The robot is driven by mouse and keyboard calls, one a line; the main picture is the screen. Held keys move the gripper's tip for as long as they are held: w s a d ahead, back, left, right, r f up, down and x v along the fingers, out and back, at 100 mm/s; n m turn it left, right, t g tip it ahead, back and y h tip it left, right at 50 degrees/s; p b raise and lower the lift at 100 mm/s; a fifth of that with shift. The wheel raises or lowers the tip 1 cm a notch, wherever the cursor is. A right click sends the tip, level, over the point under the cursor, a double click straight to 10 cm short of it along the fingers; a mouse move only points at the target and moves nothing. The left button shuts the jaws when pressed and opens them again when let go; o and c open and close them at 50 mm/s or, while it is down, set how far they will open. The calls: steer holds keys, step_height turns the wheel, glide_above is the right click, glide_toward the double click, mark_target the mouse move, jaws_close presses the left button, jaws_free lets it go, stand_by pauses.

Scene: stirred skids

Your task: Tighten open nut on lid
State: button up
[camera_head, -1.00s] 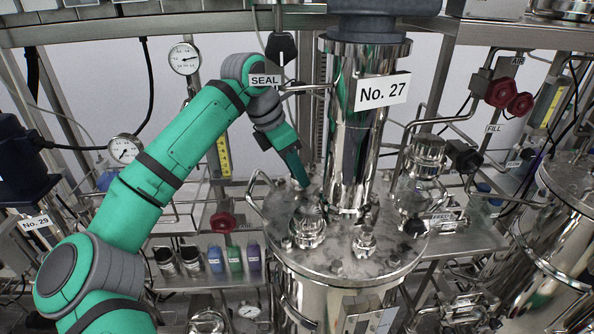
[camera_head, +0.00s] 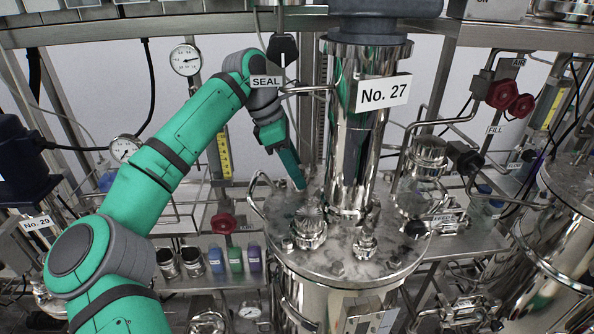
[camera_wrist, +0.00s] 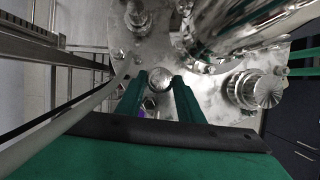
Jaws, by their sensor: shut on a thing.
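The round metal lid (camera_head: 319,262) of the No. 27 vessel is shiny and carries several nuts and fittings around its rim. My gripper (camera_head: 300,187) points down at the back left of the lid, beside the tall steel column. In the wrist view my gripper's two green fingers (camera_wrist: 159,80) stand a little apart at the lid surface (camera_wrist: 215,95), shut on a small round metal piece (camera_wrist: 160,76), seemingly the nut. The fingers partly hide it. In the head view the nut is too small and hidden to make out, so its seating cannot be told.
The tall steel column (camera_head: 350,150) labelled No. 27 rises close to the right of my gripper. A capped fitting (camera_head: 309,232) stands in front of it. A bent handle (camera_head: 258,190) is at the lid's left edge. Several coloured bottles (camera_head: 235,260) stand on a lower shelf.

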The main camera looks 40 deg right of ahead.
steer(key=o, duration=1.1)
steer(key=shift+c, duration=0.2)
steer(key=v, duration=1)
steer(key=shift+r, duration=0.4)
steer(key=shift+a, duration=0.1)
